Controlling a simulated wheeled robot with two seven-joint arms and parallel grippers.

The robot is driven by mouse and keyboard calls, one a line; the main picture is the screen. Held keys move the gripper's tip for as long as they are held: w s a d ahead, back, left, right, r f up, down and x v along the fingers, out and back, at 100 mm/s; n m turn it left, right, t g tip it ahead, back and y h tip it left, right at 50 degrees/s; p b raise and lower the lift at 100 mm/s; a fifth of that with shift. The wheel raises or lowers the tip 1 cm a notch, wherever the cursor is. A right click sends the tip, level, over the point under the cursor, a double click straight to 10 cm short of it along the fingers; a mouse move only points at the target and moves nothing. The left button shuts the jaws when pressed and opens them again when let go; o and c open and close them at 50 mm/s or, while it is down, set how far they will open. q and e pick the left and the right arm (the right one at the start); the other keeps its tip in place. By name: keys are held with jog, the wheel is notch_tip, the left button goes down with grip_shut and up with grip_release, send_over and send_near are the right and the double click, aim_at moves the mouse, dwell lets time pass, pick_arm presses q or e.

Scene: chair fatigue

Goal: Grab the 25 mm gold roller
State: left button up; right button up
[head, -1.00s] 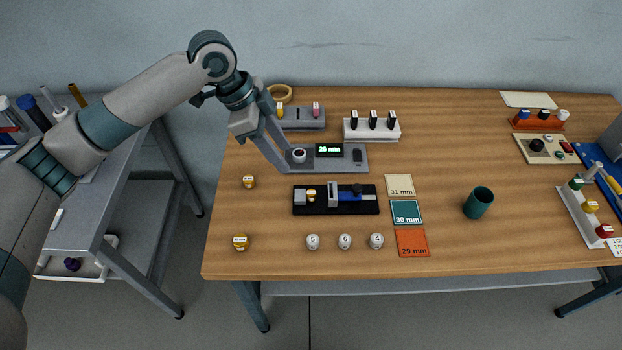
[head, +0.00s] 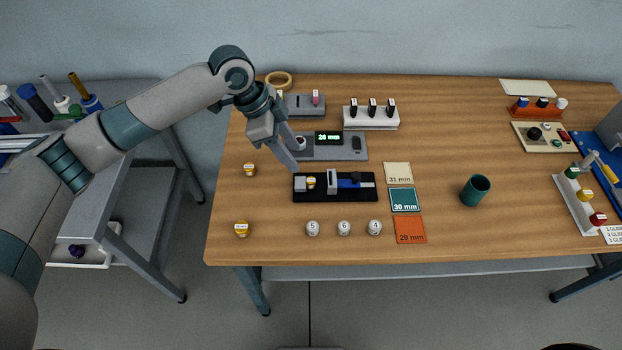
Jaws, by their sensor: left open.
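Three small gold rollers show in the head view. One gold roller (head: 250,169) stands on the left of the table, another gold roller (head: 242,228) is near the front left corner, and a third gold roller (head: 311,182) sits on the black sliding-jaw fixture (head: 335,195). Their labels are too small to read, so I cannot tell which is 25 mm. My left gripper (head: 293,156) is open, pointing down over the left end of the grey display device (head: 345,151), just behind the fixture. It partly hides a round white-rimmed part there. My right gripper is not in view.
Coloured cards (head: 409,230) marked 31, 30 and 29 mm lie right of the fixture. Several numbered white rollers (head: 344,228) stand in front. A green cup (head: 475,190) is farther right. A white rack (head: 371,122) stands behind.

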pick_arm(q)
jog(key=p, duration=0.1)
send_near(311, 180)
jog(key=shift+s+d+f, duration=0.15)
jog(key=shift+d+f, duration=0.15)
jog(key=shift+f, duration=0.2)
jog(key=shift+s+d+f, duration=0.1)
jog(key=shift+d+f, duration=0.15)
jog(key=shift+f, duration=0.25)
jog(key=shift+d+f, duration=0.15)
jog(key=shift+f, duration=0.25)
jog(key=shift+w+d+f+p, duration=0.1)
jog(key=shift+d+f+p, duration=0.05)
jog(key=shift+f+p, duration=0.5)
jog(key=p+x, duration=0.1)
jog(key=x, duration=0.2)
jog(key=shift+w+p, duration=0.15)
jog(key=shift+p, duration=0.15)
jog(key=shift+d+f, duration=0.1)
jog(key=shift+f, duration=0.35)
